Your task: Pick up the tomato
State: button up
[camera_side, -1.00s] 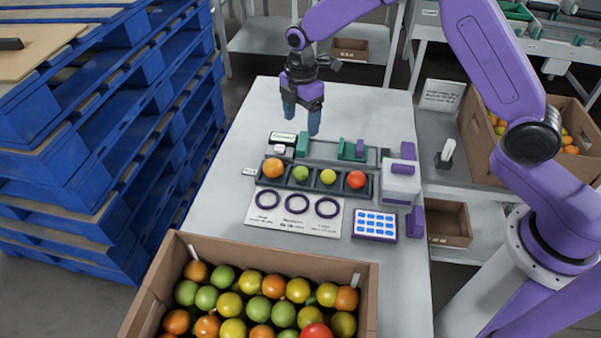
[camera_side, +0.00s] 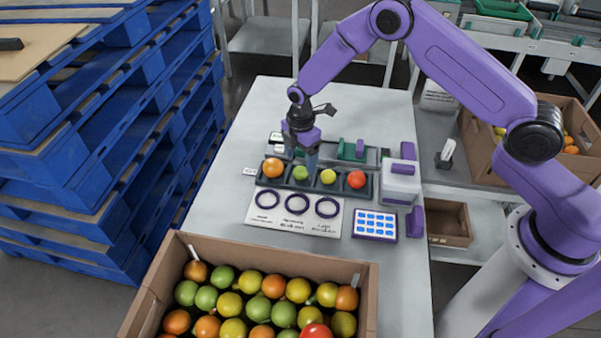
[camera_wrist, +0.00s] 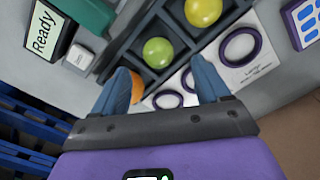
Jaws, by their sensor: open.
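A dark tray (camera_side: 261,180) on the table holds a row of tomatoes in separate cells. From left to right they are an orange tomato (camera_side: 273,168), a green tomato (camera_side: 300,173), a yellow tomato (camera_side: 328,177) and a red tomato (camera_side: 356,180). My gripper (camera_side: 301,157) is open and empty, fingers pointing down just above and behind the green tomato. In the wrist view, the green tomato (camera_wrist: 158,53) lies ahead between the fingers, and the orange one (camera_wrist: 137,87) is partly hidden by the left finger. The yellow one (camera_wrist: 203,11) is at the top edge.
A card with three dark rings (camera_side: 297,204) lies in front of the tray. A keypad (camera_side: 375,224) and a white box (camera_side: 400,184) stand at the right. A cardboard crate of tomatoes (camera_side: 369,290) is at the front. Blue pallets (camera_side: 120,150) are stacked at left.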

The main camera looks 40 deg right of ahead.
aim_at(300, 168)
jog(key=shift+w+f, duration=0.15)
jog(key=shift+f, duration=2.1)
jog(key=c, duration=0.8)
jog(key=shift+c, duration=0.2)
jog(key=shift+r, duration=0.1)
